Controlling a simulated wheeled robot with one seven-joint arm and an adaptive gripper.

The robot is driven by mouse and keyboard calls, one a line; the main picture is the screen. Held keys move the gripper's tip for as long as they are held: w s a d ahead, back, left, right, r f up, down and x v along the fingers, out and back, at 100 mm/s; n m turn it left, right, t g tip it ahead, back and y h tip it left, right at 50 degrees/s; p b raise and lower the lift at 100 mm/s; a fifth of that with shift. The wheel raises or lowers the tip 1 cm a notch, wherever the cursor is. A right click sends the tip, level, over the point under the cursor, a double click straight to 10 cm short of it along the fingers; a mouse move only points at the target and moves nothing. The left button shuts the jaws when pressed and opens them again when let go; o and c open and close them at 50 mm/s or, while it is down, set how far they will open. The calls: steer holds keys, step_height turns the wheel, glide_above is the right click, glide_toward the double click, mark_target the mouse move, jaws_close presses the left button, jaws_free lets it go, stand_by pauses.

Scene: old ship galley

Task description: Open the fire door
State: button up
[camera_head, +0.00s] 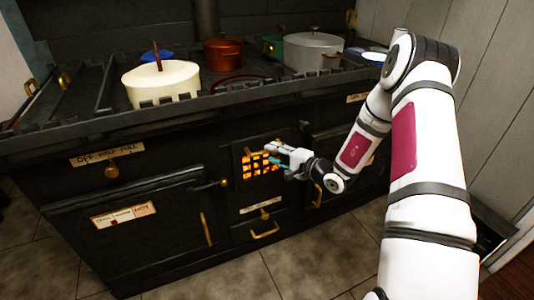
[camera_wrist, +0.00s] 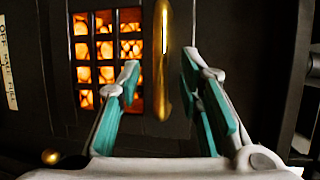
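The fire door (camera_head: 251,188) is a dark panel with a barred grate glowing orange, at the middle of the stove front. It looks shut. In the wrist view the grate (camera_wrist: 104,48) lies on the left, and an upright brass handle (camera_wrist: 162,85) stands just right of it. My gripper (camera_head: 277,151) is in front of the door's right side. In the wrist view my gripper (camera_wrist: 160,66) is open, with one finger on each side of the handle. I cannot tell whether either finger touches it. The gripper hides part of the door in the head view.
A larger oven door (camera_head: 150,240) is left of the fire door, and a drawer with a brass pull (camera_head: 264,230) is below it. A cream pot (camera_head: 160,83), a red pot (camera_head: 223,53) and a grey pot (camera_head: 313,50) stand on the stovetop. Tiled floor is clear in front.

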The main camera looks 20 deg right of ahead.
mark_target(269, 152)
steer(key=shift+x, duration=1.8)
steer(key=shift+a, duration=0.1)
jaws_close()
